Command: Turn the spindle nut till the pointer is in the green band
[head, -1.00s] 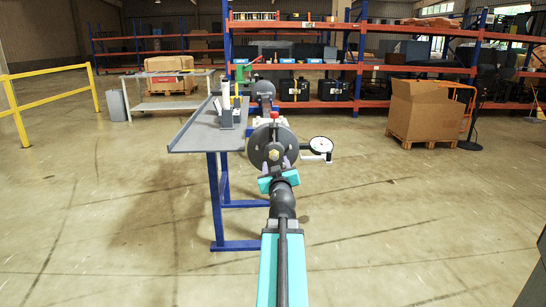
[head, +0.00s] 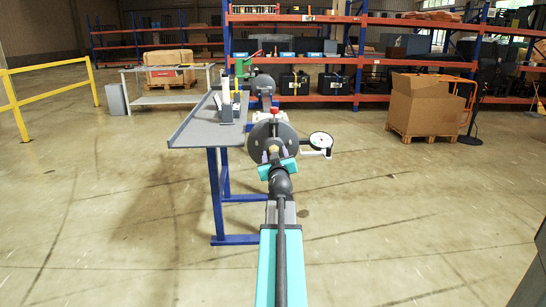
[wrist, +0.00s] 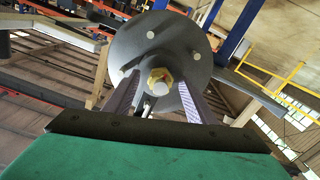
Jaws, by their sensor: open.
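The spindle nut (wrist: 160,78) is a brass-coloured hex at the centre of a round dark grey disc (wrist: 190,40) in the wrist view. My gripper (wrist: 159,86) is open, with one finger on each side of the nut. The view does not settle whether either finger touches it. In the head view my gripper (head: 277,159) is in front of the disc (head: 259,142) and mostly hides the nut. A round white-faced dial (head: 320,141) with a dark rim stands right of the disc. Its pointer and any green band are too small to read.
A grey-topped bench (head: 190,132) with blue legs stands left of the disc, with small items on it. A cardboard box (head: 425,105) on a pallet is at the back right. Blue and orange shelving (head: 375,60) runs along the back. The floor on both sides is open.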

